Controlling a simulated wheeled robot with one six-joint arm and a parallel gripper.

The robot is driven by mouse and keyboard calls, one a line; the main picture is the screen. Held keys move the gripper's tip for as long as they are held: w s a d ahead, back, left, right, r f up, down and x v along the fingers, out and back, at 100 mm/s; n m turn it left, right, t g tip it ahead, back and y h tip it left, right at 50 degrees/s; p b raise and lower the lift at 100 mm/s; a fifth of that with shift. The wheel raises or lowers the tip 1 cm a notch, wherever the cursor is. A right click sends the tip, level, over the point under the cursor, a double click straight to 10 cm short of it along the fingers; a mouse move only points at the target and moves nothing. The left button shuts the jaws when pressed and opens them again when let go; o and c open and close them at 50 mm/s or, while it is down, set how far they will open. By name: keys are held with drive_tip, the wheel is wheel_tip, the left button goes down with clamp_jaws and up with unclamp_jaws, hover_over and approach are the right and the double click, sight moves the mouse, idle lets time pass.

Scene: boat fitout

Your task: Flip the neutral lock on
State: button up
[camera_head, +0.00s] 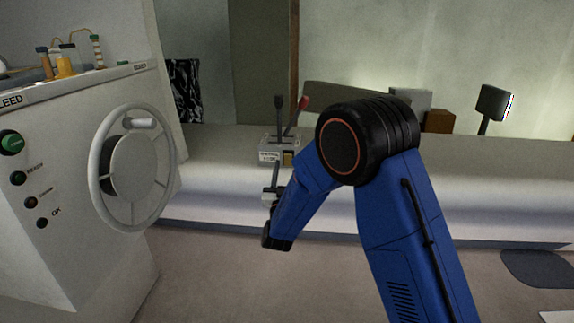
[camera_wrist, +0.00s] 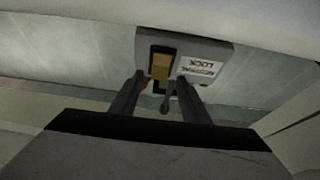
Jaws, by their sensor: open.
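The neutral lock is an amber rocker switch (camera_wrist: 161,65) in a black frame, on the face of a grey lever box (camera_wrist: 225,50). A NEUTRAL LOCK label (camera_wrist: 199,67) is beside it. In the head view the box (camera_head: 268,145) stands on the light ledge, with the small amber switch (camera_head: 288,158) at its right front. My gripper (camera_wrist: 160,77) is open and empty, its two fingers on either side of the switch's near end in the wrist view. I cannot tell whether they touch it. In the head view my gripper (camera_head: 275,168) is just below the box.
A black lever (camera_head: 278,103) and a red-topped lever (camera_head: 302,103) rise from the box. A steering wheel (camera_head: 130,168) on a grey console is at the left. A small dark screen (camera_head: 491,102) stands at the right. The ledge right of my arm is clear.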

drive_tip(key=v, duration=1.4)
drive_tip(key=shift+s+f, duration=0.2)
drive_tip(key=shift+s, duration=0.15)
drive_tip(key=w+d+r+g+y, duration=0.2)
drive_tip(key=w+d+r+g, duration=0.35)
drive_tip(key=d, duration=0.25)
drive_tip(key=s+d+r+g+y, duration=0.25)
drive_tip(key=s+d+r, duration=0.2)
drive_tip(key=d, duration=0.25)
drive_tip(key=s+d+f+g+h, duration=0.1)
drive_tip(key=s+d+g, duration=0.2)
drive_tip(key=s+d, duration=0.4)
drive_tip(key=s+d+f+g+h, duration=0.1)
drive_tip(key=s+d+g, duration=0.2)
drive_tip(key=s, duration=1.5)
drive_tip(key=s+d+f+g+h, duration=0.1)
drive_tip(key=s+d+g, duration=0.3)
drive_tip(key=s+d, duration=0.7)
drive_tip(key=shift+s+d+h, duration=0.35)
drive_tip(key=shift+s, duration=0.35)
drive_tip(key=shift+f, duration=0.15)
drive_tip(key=shift+c, duration=0.7)
